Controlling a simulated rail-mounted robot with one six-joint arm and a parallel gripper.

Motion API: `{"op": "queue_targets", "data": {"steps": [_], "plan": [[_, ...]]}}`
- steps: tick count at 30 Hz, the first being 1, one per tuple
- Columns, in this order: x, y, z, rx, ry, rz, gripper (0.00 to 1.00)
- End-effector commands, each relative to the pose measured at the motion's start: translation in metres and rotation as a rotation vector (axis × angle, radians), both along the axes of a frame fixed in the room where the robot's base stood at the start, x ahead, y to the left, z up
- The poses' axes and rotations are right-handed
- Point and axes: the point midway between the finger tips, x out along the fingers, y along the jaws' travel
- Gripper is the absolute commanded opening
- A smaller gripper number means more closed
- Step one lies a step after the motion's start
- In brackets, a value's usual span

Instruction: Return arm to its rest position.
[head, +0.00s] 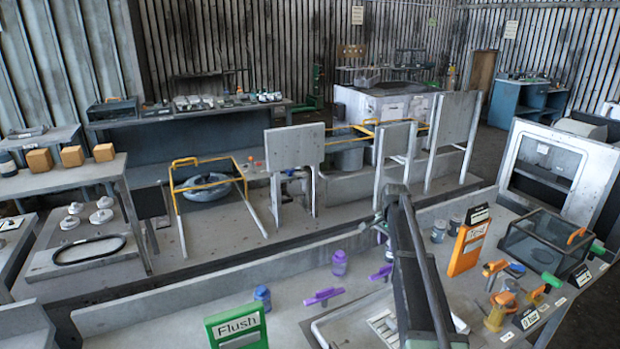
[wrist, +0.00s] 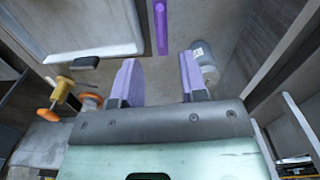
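My gripper (wrist: 157,62) shows in the wrist view with its two purple-padded fingers well apart. Nothing is between the pads. A purple bar (wrist: 161,26) is beyond the fingertips at the top of the wrist view, apart from them. In the head view my dark arm (head: 418,265) stretches from the bottom edge up over the bench to the middle. The gripper end is small there, and its fingers cannot be made out.
The bench holds a purple jar (head: 339,263), a purple handle (head: 323,296), a green "Flush" sign (head: 237,328), an orange "Test" sign (head: 470,246), a glass-sided box (head: 545,243) and orange-handled valves (head: 495,315). A grey bottle (wrist: 204,62) is right of the fingers.

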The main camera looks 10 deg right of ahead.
Motion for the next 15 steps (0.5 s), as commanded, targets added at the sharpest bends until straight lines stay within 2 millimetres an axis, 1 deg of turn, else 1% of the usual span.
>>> {"op": "queue_targets", "data": {"steps": [1, 2, 3, 5, 6, 8, 9, 12, 15], "plan": [[-0.014, 0.004, 0.000, 0.000, 0.000, 0.092, 0.39], [-0.034, 0.011, 0.000, 0.000, 0.001, 0.177, 0.39], [-0.065, 0.026, 0.000, 0.000, 0.001, 0.302, 0.39], [-0.112, 0.058, 0.000, 0.000, 0.001, 0.489, 0.39], [-0.144, 0.080, 0.000, 0.000, 0.001, 0.611, 0.39], [-0.192, 0.114, 0.000, 0.000, 0.001, 0.782, 0.39], [-0.222, 0.134, 0.000, 0.000, 0.001, 0.879, 0.39], [-0.285, 0.175, 0.000, -0.001, 0.000, 1.051, 0.39], [-0.321, 0.201, 0.000, -0.001, 0.000, 1.115, 0.39]]}}
